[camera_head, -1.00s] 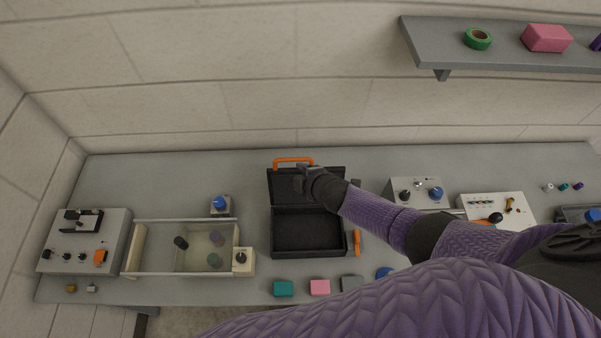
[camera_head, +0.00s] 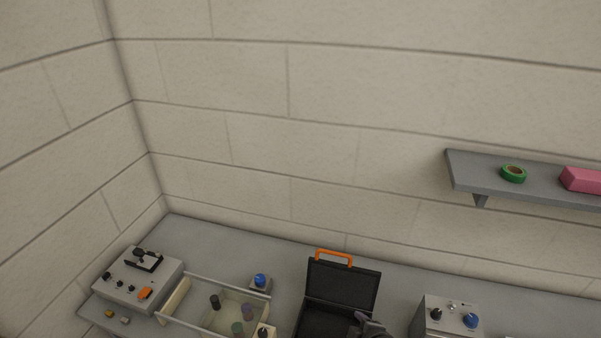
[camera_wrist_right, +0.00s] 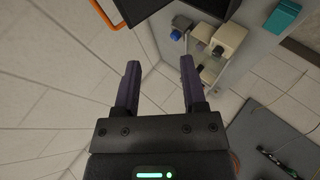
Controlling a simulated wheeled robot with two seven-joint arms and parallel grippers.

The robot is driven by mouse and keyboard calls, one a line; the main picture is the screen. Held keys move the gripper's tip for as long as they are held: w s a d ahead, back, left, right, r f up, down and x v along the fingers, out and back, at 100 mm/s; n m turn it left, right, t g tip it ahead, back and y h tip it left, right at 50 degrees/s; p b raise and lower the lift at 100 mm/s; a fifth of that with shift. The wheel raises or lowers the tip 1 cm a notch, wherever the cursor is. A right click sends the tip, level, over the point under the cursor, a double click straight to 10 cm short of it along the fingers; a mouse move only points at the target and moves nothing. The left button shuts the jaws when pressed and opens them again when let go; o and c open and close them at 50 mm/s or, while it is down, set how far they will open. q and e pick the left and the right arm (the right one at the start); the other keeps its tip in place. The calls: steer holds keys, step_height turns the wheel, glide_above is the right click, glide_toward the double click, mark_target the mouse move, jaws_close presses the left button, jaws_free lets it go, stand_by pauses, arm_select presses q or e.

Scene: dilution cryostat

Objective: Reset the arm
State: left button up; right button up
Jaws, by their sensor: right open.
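My right gripper (camera_head: 371,325) shows only as a dark shape at the bottom edge of the head view, in front of the right side of the open black case (camera_head: 343,285). In the right wrist view my right gripper (camera_wrist_right: 160,68) has its two fingers apart, with nothing between them. The case has an orange handle (camera_head: 334,255) on its raised lid, and its lower part is cut off by the frame. My left gripper is in neither view.
The grey bench (camera_head: 215,240) carries a switch box (camera_head: 138,280), a clear-sided tank (camera_head: 212,307) with several cylinders, a small blue-knobbed unit (camera_head: 260,283) and a control box (camera_head: 449,316). A wall shelf (camera_head: 482,184) holds green tape (camera_head: 513,173) and a pink block (camera_head: 582,180).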

steer(key=s+a+r+m+g+h, duration=0.1)
steer(key=s+a+r+m, duration=0.1)
steer(key=s+m, duration=0.15)
steer(key=s+a+r+m+g, duration=0.1)
steer(key=s+a+r+m, duration=0.1)
steer(key=s+m, duration=0.15)
steer(key=s+d+r+m+g+h, duration=0.1)
steer(key=s+d+r+m+g, duration=0.1)
steer(key=s+d+r+m, duration=0.3)
steer(key=s+d+r+m+g, duration=0.15)
steer(key=s+r, duration=0.25)
steer(key=s, duration=0.4)
steer(key=s+f+g+b, duration=0.3)
steer(key=f+b, duration=1.6)
steer(key=f, duration=2.1)
arm_select(q)
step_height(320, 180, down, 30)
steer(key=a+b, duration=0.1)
steer(key=b, duration=1)
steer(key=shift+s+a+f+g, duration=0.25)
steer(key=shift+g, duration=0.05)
arm_select(e)
steer(key=s+d+f, duration=0.1)
steer(key=s+f, duration=0.6)
steer(key=f, duration=0.2)
steer(key=s+d+f, duration=0.1)
steer(key=s+f, duration=0.5)
steer(key=f, duration=0.4)
steer(key=shift+s+d+f, duration=0.25)
steer(key=shift+s, duration=0.15)
